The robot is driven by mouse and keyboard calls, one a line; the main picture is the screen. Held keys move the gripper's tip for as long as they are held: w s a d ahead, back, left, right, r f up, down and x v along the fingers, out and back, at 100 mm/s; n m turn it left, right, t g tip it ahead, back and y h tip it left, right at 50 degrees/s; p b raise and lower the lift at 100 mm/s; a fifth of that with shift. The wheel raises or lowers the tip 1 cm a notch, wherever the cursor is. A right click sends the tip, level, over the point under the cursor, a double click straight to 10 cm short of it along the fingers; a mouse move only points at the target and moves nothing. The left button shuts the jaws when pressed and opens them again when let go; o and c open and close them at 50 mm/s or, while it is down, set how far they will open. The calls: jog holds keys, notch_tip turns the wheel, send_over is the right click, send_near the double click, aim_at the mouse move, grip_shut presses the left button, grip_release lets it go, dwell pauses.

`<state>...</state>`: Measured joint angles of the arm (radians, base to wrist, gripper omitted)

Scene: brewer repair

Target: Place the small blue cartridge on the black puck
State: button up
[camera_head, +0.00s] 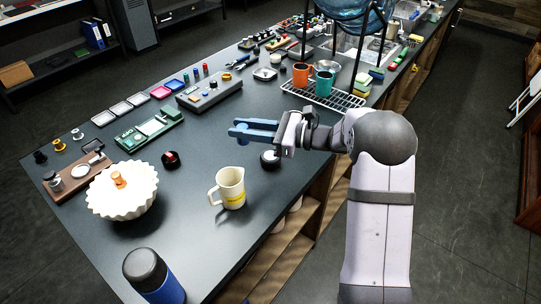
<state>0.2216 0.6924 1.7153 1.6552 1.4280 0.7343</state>
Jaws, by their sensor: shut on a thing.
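My gripper (243,129) reaches in from the right above the middle of the dark bench, its blue fingers pointing left. It is shut on a small blue piece at the fingertips, which looks like the small blue cartridge; its outline blends with the fingers. A black round piece with a red top (171,159) stands further left. A small black piece (40,157) is at the far left edge. I cannot tell which is the black puck.
A cream jug (230,188) stands in front of my gripper. A fluted white bowl (122,194) and a dark blue-bodied flask (154,278) are at the left front. A green device (150,131) and a grey control box (209,92) lie behind. A wire rack (322,97) holds mugs.

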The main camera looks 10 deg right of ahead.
jog(key=w+d+f+m+t+h, duration=0.1)
jog(key=w+d+m+t+h, duration=0.15)
jog(key=w+d+t, duration=0.4)
jog(key=g+p, duration=0.3)
send_over(270, 155)
jog(key=shift+m, duration=0.25)
jog(key=shift+s+f, duration=0.1)
jog(key=shift+f, duration=4.9)
jog(key=shift+f, duration=0.15)
jog(key=o, duration=1)
jog(key=shift+o, duration=0.2)
jog(key=shift+d+r, duration=0.15)
jog(key=shift+r, duration=0.05)
jog(key=b+v, duration=0.2)
jog(key=v, duration=0.4)
jog(key=b+v, duration=0.2)
jog(key=v, duration=0.4)
jog(key=shift+s+f, duration=0.1)
jog(key=shift+f, duration=0.1)
